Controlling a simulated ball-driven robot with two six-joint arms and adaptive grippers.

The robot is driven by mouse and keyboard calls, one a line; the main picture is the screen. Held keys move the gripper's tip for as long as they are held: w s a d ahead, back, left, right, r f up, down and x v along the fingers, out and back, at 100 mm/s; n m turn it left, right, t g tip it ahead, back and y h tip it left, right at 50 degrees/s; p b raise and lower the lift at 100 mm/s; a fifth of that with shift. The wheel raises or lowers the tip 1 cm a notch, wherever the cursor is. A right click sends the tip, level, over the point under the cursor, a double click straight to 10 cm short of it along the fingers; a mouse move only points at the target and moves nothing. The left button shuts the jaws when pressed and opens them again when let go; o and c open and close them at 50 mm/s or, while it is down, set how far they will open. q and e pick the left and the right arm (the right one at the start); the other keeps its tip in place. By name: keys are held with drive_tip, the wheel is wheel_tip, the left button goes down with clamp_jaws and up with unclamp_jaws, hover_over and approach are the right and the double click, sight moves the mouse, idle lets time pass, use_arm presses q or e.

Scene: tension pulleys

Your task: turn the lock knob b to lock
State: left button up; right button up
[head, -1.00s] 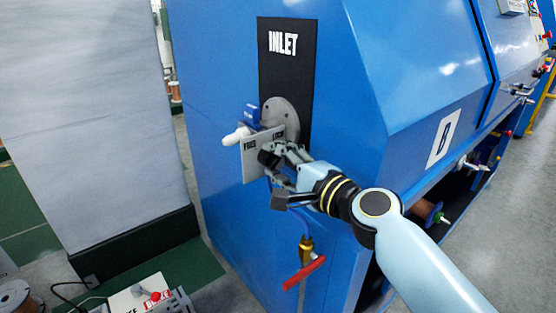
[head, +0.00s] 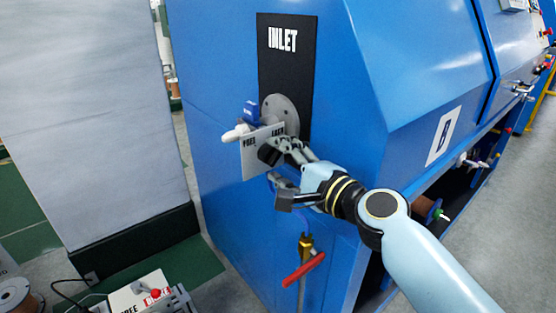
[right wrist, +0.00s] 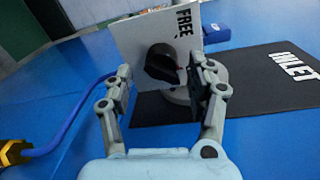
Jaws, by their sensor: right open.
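The lock knob, a black round knob (right wrist: 162,62), sits on a white plate (right wrist: 130,45) marked FREE, in the right wrist view. In the head view the plate (head: 250,165) is on the blue machine below the INLET sign, with a second label partly readable at its upper right. My right gripper (right wrist: 160,88) is open, with one finger on each side of the knob; the right finger looks close to it, but I cannot tell whether it touches. In the head view my right gripper (head: 275,175) is at the plate's right edge. My left gripper is not in view.
A grey round flange (head: 285,112), a blue block (head: 251,110) and a white handle (head: 236,133) crowd the plate. Below hang a blue hose (right wrist: 65,135) and a valve with a red lever (head: 303,269). A control box (head: 150,293) stands at lower left.

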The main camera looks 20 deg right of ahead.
drive_tip(key=v, duration=1.1)
drive_tip(key=s+d+f+n+g+h, duration=0.1)
drive_tip(key=s+d+f+n+g, duration=0.2)
drive_tip(key=f, duration=0.9)
drive_tip(key=s+d+f+g+h, duration=0.15)
drive_tip(key=s+f, duration=0.35)
drive_tip(key=f, duration=0.6)
drive_tip(key=s+d+f+n+g+h, duration=0.15)
drive_tip(key=s+f+g, duration=0.25)
drive_tip(key=f, duration=0.8)
drive_tip(key=s+d+f+n+g+h, duration=0.1)
drive_tip(key=s+f+n, duration=0.3)
drive_tip(key=s, duration=0.5)
drive_tip(key=s+d+f+n+g, duration=0.1)
drive_tip(key=s+f+n+g, duration=0.2)
drive_tip(key=s+f, duration=0.3)
drive_tip(key=s+d+f+n+g+h, duration=0.1)
drive_tip(key=s+f+n, duration=0.4)
drive_tip(key=s, duration=0.9)
drive_tip(key=shift+s+d+f+g+h+b, duration=0.3)
drive_tip(key=shift+d+g, duration=0.25)
drive_tip(key=shift+g, duration=0.4)
